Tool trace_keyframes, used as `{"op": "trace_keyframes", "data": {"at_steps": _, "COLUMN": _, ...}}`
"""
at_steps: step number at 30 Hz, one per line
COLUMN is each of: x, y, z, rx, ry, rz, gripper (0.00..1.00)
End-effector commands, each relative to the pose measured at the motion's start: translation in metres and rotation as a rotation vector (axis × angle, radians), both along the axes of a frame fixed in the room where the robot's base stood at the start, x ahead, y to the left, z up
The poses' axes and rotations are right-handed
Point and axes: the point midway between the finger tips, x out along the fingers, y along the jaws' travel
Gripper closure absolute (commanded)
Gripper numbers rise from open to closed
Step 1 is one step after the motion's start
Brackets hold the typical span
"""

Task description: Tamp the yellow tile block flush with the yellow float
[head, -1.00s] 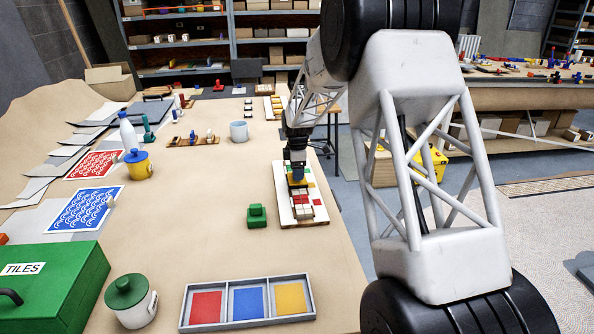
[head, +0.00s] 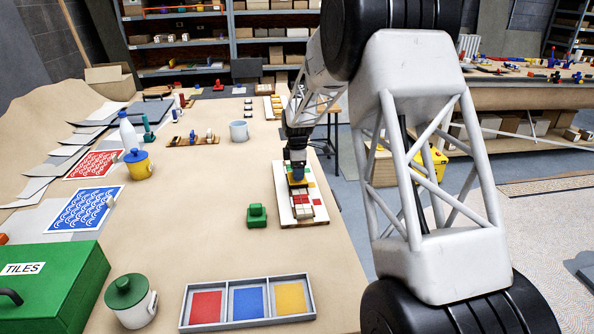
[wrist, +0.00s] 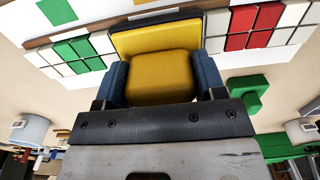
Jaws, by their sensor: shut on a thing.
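My gripper (wrist: 161,85) is shut on the yellow float, its blue fingers on both sides of the float's rounded yellow handle (wrist: 162,78). The float's wider yellow plate (wrist: 155,38) with a dark edge lies beyond the handle, over the tile row of the mosaic panel (head: 311,213). Red, white and green tiles (wrist: 80,47) show on either side of the plate in the wrist view. In the head view my gripper (head: 298,181) is low over the panel's middle. I cannot make out the yellow tile block; the float and gripper cover that part. Contact beneath the float is not visible.
A green block-shaped tool (head: 257,215) stands on the table just left of the panel. A tray (head: 246,326) with red, blue and yellow compartments lies nearer. A grey mug (head: 238,131) and a tool rack (head: 195,139) stand farther back. The middle of the table is clear.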

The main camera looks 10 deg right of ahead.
Motion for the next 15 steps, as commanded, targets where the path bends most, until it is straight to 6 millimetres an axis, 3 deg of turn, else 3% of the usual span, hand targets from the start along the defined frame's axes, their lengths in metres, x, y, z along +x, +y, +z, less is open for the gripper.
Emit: {"op": "trace_keyframes", "data": {"at_steps": 15, "x": 0.002, "y": 0.000, "z": 0.034, "rx": 0.000, "ry": -0.007, "rz": 0.000, "gripper": 0.58}}
